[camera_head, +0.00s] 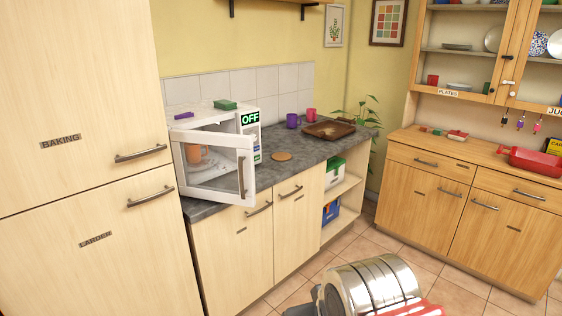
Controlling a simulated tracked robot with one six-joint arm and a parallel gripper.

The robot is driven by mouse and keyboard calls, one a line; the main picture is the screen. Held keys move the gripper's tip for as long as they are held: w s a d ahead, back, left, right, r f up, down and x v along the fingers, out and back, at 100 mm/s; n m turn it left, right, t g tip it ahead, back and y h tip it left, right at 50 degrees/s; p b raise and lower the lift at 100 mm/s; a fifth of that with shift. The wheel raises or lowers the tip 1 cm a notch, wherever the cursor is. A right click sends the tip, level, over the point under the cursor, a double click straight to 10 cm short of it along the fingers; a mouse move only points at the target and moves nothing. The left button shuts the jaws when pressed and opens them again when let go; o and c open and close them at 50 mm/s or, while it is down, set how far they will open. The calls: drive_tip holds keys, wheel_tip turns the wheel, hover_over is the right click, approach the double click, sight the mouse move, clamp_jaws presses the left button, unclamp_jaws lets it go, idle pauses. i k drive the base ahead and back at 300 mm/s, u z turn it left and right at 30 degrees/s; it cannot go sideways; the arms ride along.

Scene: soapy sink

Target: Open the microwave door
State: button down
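The white microwave (226,122) stands on the dark countertop, beside the tall cupboards. Its display reads OFF in green. Its door (213,194) is open, swung out from the left side over the front edge of the counter. The door's dark handle (241,177) is at its right, free edge. An orange mug (206,153) shows in the microwave's interior, partly behind the door. My gripper is not in view; a silver, ribbed part with red beside it, at the bottom of the picture, seems to be mine and is well apart from the microwave.
A green item (225,104) and a purple item (184,115) lie on top of the microwave. A brown tray (329,130) and purple cups (292,120) are further along the counter (284,172). A wooden dresser (425,189) stands right. Tiled floor (350,248) is clear between.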

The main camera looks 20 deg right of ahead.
sight(244, 144)
drive_tip(key=u, duration=0.25)
drive_tip(key=i, duration=1.05)
drive_tip(key=u, duration=0.65)
